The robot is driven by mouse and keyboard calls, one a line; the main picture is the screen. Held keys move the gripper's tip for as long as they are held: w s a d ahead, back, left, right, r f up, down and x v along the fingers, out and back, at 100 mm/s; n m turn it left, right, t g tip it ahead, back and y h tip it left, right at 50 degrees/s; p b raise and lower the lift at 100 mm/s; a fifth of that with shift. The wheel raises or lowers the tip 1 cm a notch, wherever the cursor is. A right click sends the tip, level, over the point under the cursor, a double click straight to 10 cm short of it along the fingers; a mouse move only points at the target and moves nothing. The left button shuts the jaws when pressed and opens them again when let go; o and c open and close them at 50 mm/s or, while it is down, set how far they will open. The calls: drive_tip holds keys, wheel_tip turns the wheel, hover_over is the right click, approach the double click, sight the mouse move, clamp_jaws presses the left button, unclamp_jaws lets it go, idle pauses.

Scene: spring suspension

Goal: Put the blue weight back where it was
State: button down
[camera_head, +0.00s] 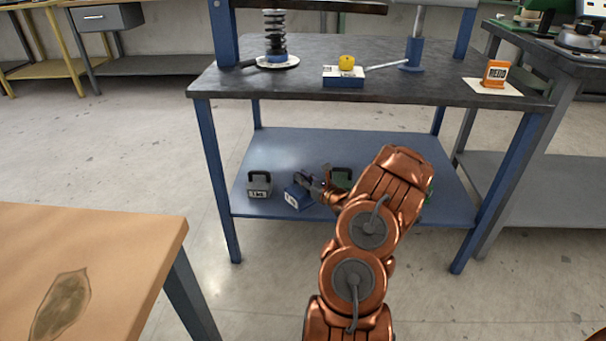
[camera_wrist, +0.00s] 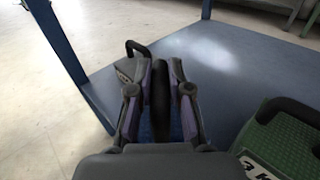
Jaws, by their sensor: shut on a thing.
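The blue weight (camera_head: 296,196) is over the blue lower shelf (camera_head: 300,146), between the grey weight (camera_head: 260,188) on the left and the green weight (camera_head: 341,180) on the right. It looks tilted; I cannot tell whether it touches the shelf. My gripper (camera_head: 308,182) is shut on its dark handle. In the wrist view the handle (camera_wrist: 160,92) stands between the two fingers of my gripper (camera_wrist: 159,85). Most of the blue body is hidden there by the gripper. The green weight (camera_wrist: 285,145) is close on the right, and the grey weight (camera_wrist: 126,70) is ahead on the left.
The bench's dark top (camera_head: 440,88) overhangs the shelf and carries a spring (camera_head: 275,38), a blue block with a yellow knob (camera_head: 344,75) and an orange block (camera_head: 496,73). Blue legs (camera_head: 217,175) bound the shelf. The shelf's back is bare.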

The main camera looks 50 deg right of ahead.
drive_tip(key=shift+w+d+r+p, duration=0.3)
drive_tip(key=shift+w+d+p, duration=0.2)
drive_tip(key=shift+w+p, duration=0.1)
drive_tip(key=w+d+f+b, duration=0.3)
drive_tip(key=w+d+f, duration=0.1)
drive_tip(key=w+d, duration=0.1)
drive_tip(key=shift+w+d+f+b, duration=0.2)
drive_tip(key=shift+w+b, duration=0.2)
drive_tip(key=shift+w, duration=0.25)
drive_tip(key=c, duration=1.1)
unclamp_jaws()
drive_tip(key=shift+f, duration=0.25)
